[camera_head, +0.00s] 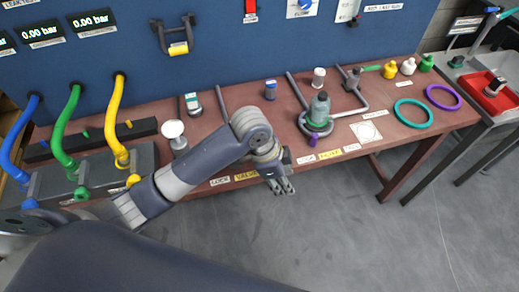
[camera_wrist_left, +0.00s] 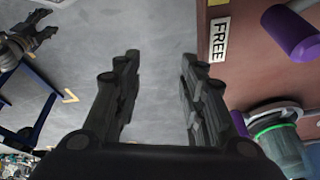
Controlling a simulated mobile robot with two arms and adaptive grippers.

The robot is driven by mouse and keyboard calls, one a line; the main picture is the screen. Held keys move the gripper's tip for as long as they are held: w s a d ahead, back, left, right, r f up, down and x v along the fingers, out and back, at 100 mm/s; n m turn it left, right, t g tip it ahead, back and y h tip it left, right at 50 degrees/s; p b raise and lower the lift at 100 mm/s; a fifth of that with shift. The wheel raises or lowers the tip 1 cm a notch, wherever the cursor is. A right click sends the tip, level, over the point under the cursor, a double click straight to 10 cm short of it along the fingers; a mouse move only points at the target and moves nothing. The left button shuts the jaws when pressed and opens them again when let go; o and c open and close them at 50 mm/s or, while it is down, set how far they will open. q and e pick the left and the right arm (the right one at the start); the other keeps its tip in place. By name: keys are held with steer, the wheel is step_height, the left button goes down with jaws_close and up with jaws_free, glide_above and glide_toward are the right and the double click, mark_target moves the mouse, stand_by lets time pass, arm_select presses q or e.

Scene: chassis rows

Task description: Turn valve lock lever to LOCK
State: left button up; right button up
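A short purple handle (camera_head: 313,141), probably the valve lock lever, is at the bench's front edge, below a grey-green valve body (camera_head: 320,108). In the left wrist view a purple cylinder (camera_wrist_left: 291,32) lies beside a white FREE label (camera_wrist_left: 219,40). The green-ringed body (camera_wrist_left: 281,143) shows partly at the lower right. My left gripper (camera_head: 286,187) is over the floor just off the bench edge, left of and nearer than the handle. Its fingers (camera_wrist_left: 158,85) are apart with nothing between them. A dark gripper-like part (camera_wrist_left: 42,38), perhaps my right gripper, shows small at upper left.
The bench (camera_head: 385,148) carries teal (camera_head: 413,113) and purple rings (camera_head: 443,97), small bottles (camera_head: 408,66) and pipes. Yellow (camera_head: 120,120), green and blue hoses stand at left. A red tray (camera_head: 495,95) is at far right. Open floor lies before the bench.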

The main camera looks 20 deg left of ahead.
arm_select(q)
steer(key=w+a+r+m+y, duration=0.1)
steer(key=w+a+r, duration=0.1)
steer(key=a+r, duration=0.1)
steer(key=w+a+r+m+g+y, duration=0.1)
steer(key=w+a+r+m, duration=0.1)
steer(key=a+r, duration=0.1)
steer(key=w+a+r+m+y, duration=0.1)
steer(key=w+a+r+m, duration=0.1)
steer(key=r, duration=0.3)
steer(key=shift+w+a+r+g, duration=0.25)
steer(key=shift+a+r+g, duration=0.05)
steer(key=shift+a, duration=0.1)
step_height(320, 180, down, 11)
steer(key=shift+r+p, duration=0.2)
steer(key=shift+p, duration=0.1)
jaws_close()
